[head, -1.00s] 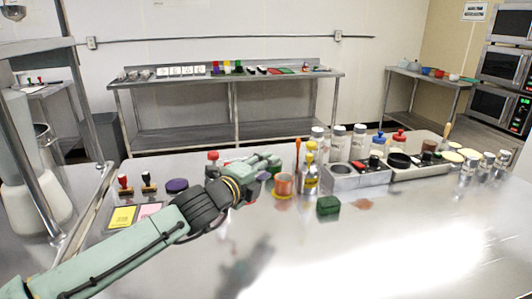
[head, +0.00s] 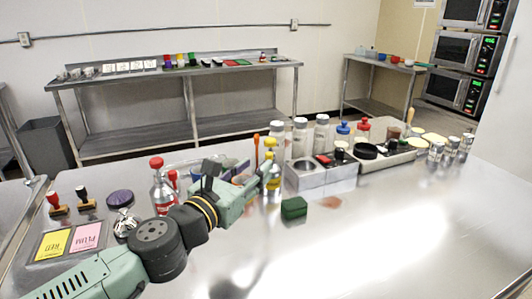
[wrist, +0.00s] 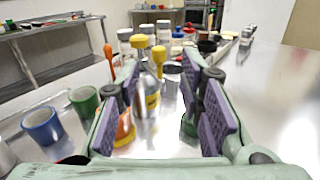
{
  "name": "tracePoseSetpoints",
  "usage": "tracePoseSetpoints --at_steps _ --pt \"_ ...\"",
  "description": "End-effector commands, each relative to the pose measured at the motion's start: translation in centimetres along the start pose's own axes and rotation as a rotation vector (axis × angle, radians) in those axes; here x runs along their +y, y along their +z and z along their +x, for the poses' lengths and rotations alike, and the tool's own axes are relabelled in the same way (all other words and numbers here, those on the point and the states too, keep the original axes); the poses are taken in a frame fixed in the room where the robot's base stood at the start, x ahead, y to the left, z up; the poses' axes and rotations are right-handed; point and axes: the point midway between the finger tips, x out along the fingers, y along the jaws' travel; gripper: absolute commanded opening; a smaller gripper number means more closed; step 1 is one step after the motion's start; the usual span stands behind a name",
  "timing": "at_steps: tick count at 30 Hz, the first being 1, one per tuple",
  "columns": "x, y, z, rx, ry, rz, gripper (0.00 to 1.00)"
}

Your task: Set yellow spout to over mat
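The yellow spout tops a silver bottle; its yellow part (head: 270,156) shows in the head view at the middle of the counter. In the wrist view the yellow spout (wrist: 159,58) stands upright over its shiny body (wrist: 150,98), between my fingers. My gripper (wrist: 160,118) is open, with a purple pad on each side and a visible gap to the bottle. In the head view my gripper (head: 262,178) partly hides the bottle. A dark mat (head: 40,246) with yellow and pink labelled squares lies at the left; no other mat is clear.
A red-capped bottle (head: 160,188) stands close behind my arm. The counter's front right is clear.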

Motion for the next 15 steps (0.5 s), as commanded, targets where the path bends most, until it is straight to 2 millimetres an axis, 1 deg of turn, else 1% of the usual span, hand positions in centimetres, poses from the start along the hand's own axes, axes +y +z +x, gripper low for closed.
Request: tracePoseSetpoints --at_steps 1,6,10,15 --pt "-0.1 0.3 1.0 -0.002 -0.004 -0.003 0.34" --pt "-0.1 0.3 4.0 -0.001 -0.003 -0.005 0.34" --pt "0.0 0.2 5.8 0.000 -0.001 -0.005 0.34" --pt "0.1 0.1 7.1 0.001 0.001 -0.005 0.34"
